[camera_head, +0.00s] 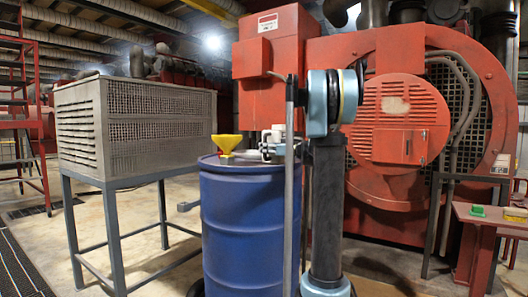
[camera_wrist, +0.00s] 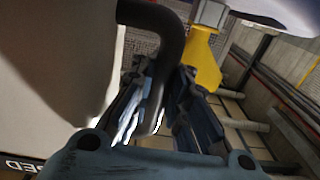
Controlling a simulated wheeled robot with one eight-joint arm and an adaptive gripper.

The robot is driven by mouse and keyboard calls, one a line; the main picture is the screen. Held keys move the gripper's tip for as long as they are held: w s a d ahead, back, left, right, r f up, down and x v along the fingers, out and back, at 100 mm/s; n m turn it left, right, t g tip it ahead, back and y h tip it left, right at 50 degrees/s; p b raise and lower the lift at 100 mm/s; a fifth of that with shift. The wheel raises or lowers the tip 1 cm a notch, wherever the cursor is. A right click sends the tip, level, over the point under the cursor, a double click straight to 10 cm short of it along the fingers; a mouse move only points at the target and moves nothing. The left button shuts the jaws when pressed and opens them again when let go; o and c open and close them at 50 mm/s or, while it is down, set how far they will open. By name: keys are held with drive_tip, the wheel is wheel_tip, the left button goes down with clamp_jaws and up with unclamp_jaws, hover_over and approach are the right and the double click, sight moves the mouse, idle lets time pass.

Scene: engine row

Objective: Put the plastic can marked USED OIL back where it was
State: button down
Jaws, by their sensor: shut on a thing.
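In the wrist view, the pale plastic can (camera_wrist: 45,75) fills the left side, very close. Part of its dark lettering shows upside down at the lower left edge. A dark curved handle (camera_wrist: 165,30) comes down between the fingers of my gripper (camera_wrist: 160,100), which is shut on it. In the head view, a small pale shape (camera_head: 273,138) shows over the top of the blue drum (camera_head: 240,225), partly behind my arm. I cannot tell whether it is the can or part of my gripper. The can's base is out of view.
A yellow funnel (camera_head: 227,143) stands on the drum top; a yellow funnel also shows beside my gripper in the wrist view (camera_wrist: 204,65). A grey vented box (camera_head: 135,125) on a stand is at left. Red machinery (camera_head: 400,110) is behind. A red bench (camera_head: 490,218) is at right.

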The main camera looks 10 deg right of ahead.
drive_tip(key=c, duration=1.6)
unclamp_jaws()
drive_tip(key=shift+o, duration=0.2)
drive_tip(key=shift+s, duration=0.1)
drive_tip(key=v, duration=1.2)
drive_tip(key=s+a+f+m+g+h, duration=0.25)
drive_tip(key=s+a+f, duration=0.35)
drive_tip(key=s+f, duration=0.3)
drive_tip(key=s+a+f+m+g+h, duration=0.2)
drive_tip(key=s+a+f+g+h, duration=0.15)
drive_tip(key=s+a+f, duration=0.6)
drive_tip(key=s+d+f+m+g+h, duration=0.1)
drive_tip(key=s+d+f+m+h, duration=0.1)
drive_tip(key=s+d+f, duration=0.2)
drive_tip(key=s+d+f+m+g+h, duration=0.1)
drive_tip(key=s+d+f+h, duration=0.2)
drive_tip(key=s+f, duration=0.5)
drive_tip(key=s+d+f+m+h, duration=0.2)
drive_tip(key=s+d+f, duration=0.4)
drive_tip(key=s, duration=0.7)
drive_tip(key=shift+s+f+m+g+h, duration=0.2)
drive_tip(key=shift+f+m+g+h, duration=0.2)
drive_tip(key=shift+f+h, duration=0.15)
